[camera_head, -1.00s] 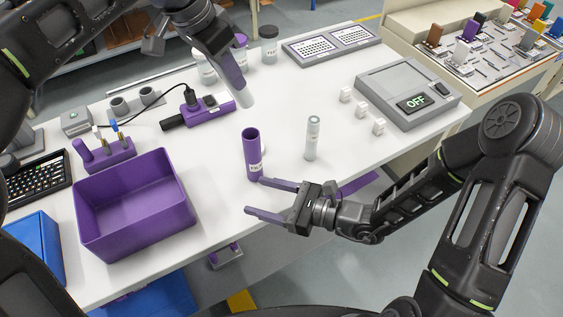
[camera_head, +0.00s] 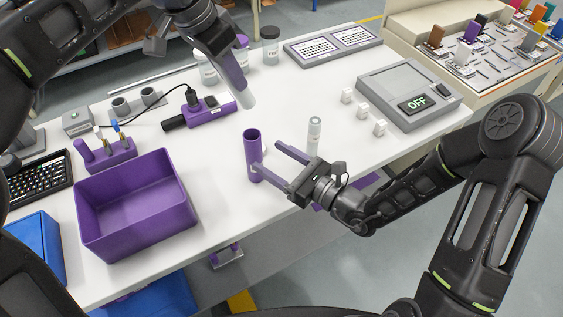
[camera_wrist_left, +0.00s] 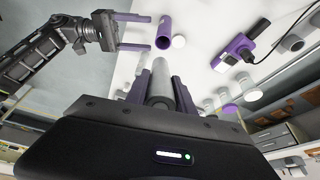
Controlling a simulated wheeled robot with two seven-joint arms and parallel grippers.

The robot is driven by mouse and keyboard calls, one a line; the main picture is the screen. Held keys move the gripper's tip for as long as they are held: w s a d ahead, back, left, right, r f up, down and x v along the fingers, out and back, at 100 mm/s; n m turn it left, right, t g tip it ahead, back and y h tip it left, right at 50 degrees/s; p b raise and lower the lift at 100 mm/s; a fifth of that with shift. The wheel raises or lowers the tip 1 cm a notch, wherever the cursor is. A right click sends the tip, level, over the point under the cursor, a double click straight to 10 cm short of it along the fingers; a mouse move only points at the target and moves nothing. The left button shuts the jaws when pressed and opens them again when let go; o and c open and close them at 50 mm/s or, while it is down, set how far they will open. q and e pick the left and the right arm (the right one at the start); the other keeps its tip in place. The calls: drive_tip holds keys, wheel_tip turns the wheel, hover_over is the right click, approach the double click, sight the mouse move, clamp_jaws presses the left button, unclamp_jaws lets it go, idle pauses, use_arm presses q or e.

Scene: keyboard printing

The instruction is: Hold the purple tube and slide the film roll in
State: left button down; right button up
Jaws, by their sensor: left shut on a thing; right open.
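The purple tube (camera_head: 252,148) stands upright, open at the top, near the front edge of the white table. The pale grey film roll (camera_head: 247,96) is held by my left gripper (camera_head: 238,86), tilted, above and behind the tube; the left wrist view shows the roll (camera_wrist_left: 160,84) between the purple fingers. My right gripper (camera_head: 266,157) is open and low at the tube's right. One of its fingers crosses in front of the tube's lower part; the other lies to the right. In the left wrist view the tube (camera_wrist_left: 164,28) appears around the fingertips; contact is unclear.
A pale capped cylinder (camera_head: 314,132) stands behind my right gripper, partly hidden. A purple bin (camera_head: 135,223) is at the left. Small white blocks (camera_head: 363,112) and a grey device reading OFF (camera_head: 410,85) are at the right. Open table lies behind the tube.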

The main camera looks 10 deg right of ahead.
drive_tip(key=x, duration=0.9)
drive_tip(key=shift+w+a, duration=0.15)
drive_tip(key=shift+a, duration=0.05)
clamp_jaws()
idle(0.4)
